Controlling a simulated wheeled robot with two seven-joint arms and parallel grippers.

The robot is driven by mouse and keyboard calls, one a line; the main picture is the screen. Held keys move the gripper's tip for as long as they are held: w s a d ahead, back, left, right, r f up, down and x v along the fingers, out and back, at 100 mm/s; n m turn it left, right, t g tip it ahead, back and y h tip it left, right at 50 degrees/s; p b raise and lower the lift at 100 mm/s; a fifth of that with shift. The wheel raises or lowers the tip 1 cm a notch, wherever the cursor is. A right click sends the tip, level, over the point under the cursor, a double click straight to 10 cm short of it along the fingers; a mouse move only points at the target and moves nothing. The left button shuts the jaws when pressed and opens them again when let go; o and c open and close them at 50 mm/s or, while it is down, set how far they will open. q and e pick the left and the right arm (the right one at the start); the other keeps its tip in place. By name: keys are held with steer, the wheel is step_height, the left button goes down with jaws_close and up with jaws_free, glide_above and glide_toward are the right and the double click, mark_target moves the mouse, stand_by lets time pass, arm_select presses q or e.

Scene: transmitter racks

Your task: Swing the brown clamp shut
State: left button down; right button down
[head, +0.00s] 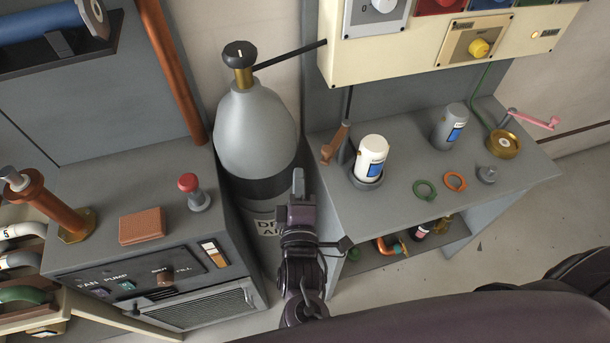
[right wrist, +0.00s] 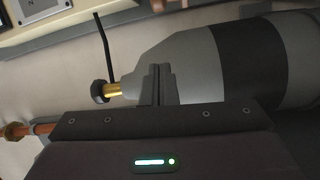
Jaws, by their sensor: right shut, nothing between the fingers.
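The brown clamp (head: 335,145) is a short brown arm on an upright post near the back left corner of the grey bench. It stands beside a white canister (head: 372,156) with a blue label, which sits in a dark round holder (head: 366,183). The clamp's arm points away from the canister, toward the front left, and is not over it. My right gripper (head: 298,182) is shut and empty, in front of the gas cylinder and left of the bench, apart from the clamp. Its closed fingers also show in the right wrist view (right wrist: 158,82); the clamp does not. My left gripper is not in view.
A grey gas cylinder (head: 254,130) stands left of the bench (head: 420,215). A grey canister (head: 449,126), a pink clamp (head: 535,120), a brass cup (head: 504,145), and green (head: 425,190) and orange (head: 455,181) rings are on the bench. A cream panel (head: 400,55) overhangs the back.

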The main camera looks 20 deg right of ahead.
steer(key=f+b+x, duration=0.1)
steer(key=b+x, duration=0.4)
steer(key=x, duration=0.4)
steer(key=s+d+b, duration=0.1)
steer(key=s+d, duration=0.2)
steer(key=shift+d+r, duration=0.1)
steer(key=shift+d, duration=0.1)
steer(key=shift+w, duration=0.1)
